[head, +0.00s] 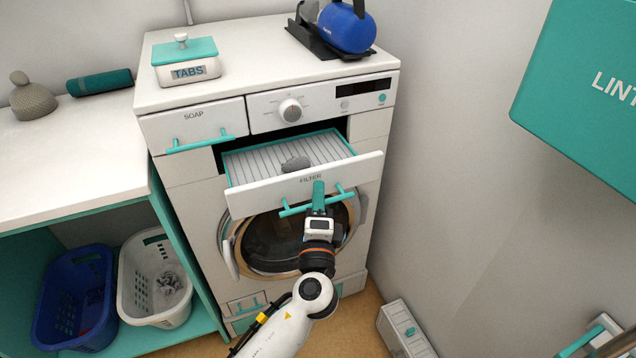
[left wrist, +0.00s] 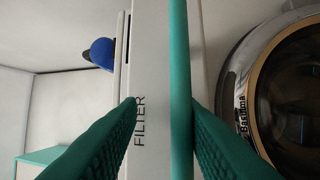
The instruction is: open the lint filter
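The lint filter drawer (head: 300,185), a white front marked FILTER, is pulled out of the white machine. Its tray holds a ribbed grey screen (head: 260,165) with a teal rim, and a grey lump of lint (head: 295,164) lies on it. My left gripper (head: 318,200) is at the teal bar handle (head: 290,211) of the drawer. In the left wrist view, the handle (left wrist: 180,60) runs between the two teal fingers, close to the right one, with a gap to the left one. What seems to be my right gripper (head: 590,338) shows only partly at the lower right edge.
The closed SOAP drawer (head: 195,122) is left of the filter, with the round door (head: 285,240) below it. A TABS box (head: 186,62) and a blue kettle-like object (head: 347,27) stand on top. A teal LINT bin (head: 590,90) is at right. Two baskets (head: 75,300) (head: 155,275) stand at lower left.

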